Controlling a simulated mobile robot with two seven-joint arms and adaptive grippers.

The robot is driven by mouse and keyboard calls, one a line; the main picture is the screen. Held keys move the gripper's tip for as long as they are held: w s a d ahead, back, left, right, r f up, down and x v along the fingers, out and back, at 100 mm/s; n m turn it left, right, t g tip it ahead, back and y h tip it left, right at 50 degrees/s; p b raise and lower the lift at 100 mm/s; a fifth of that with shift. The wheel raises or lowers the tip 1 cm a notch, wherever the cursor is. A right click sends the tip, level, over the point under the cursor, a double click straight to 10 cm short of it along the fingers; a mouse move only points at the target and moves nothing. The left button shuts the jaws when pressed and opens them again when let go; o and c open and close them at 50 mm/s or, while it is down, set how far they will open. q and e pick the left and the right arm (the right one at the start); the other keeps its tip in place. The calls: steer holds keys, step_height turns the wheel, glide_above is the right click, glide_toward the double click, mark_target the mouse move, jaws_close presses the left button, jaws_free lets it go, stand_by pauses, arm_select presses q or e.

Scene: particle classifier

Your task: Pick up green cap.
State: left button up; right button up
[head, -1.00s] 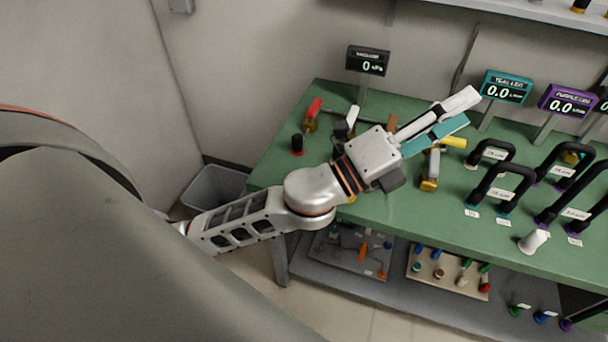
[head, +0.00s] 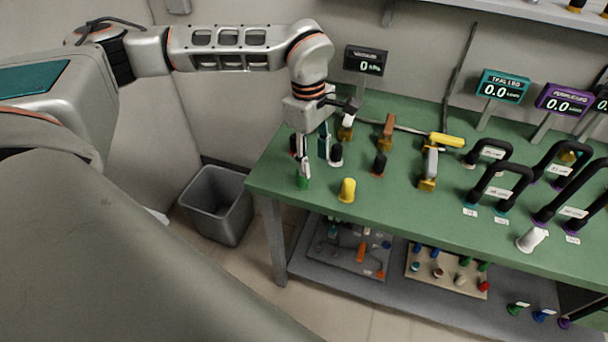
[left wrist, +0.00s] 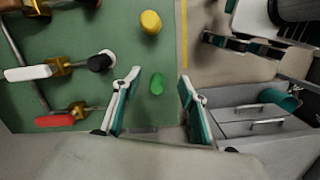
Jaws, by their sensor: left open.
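The small green cap (head: 303,181) stands near the left front corner of the green table (head: 300,206). My left gripper (head: 313,160) points down over that corner, open and empty, with one finger right above the cap in the head view. In the left wrist view the green cap (left wrist: 157,83) shows between the two open fingers (left wrist: 160,77), beyond their tips. I cannot tell the exact height left between them. My right gripper is not in view.
Valves with red, white and yellow handles (head: 445,140) are farther back. A grey bin (head: 217,203) stands on the floor left of the table.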

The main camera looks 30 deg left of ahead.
arm_select(q)
steer(key=a, duration=0.2)
steer(key=a+y, duration=0.1)
steer(key=shift+w+a+r, duration=0.15)
steer(key=shift+a+r, duration=0.15)
steer(key=shift+r, duration=0.05)
steer(key=shift+a+f+n, duration=0.1)
steer(key=shift+f+n, duration=0.2)
steer(key=shift+f, duration=0.1)
steer(key=f, duration=0.6)
steer(key=shift+d+f, duration=0.25)
steer(key=shift+f, duration=0.1)
steer(key=c, duration=1)
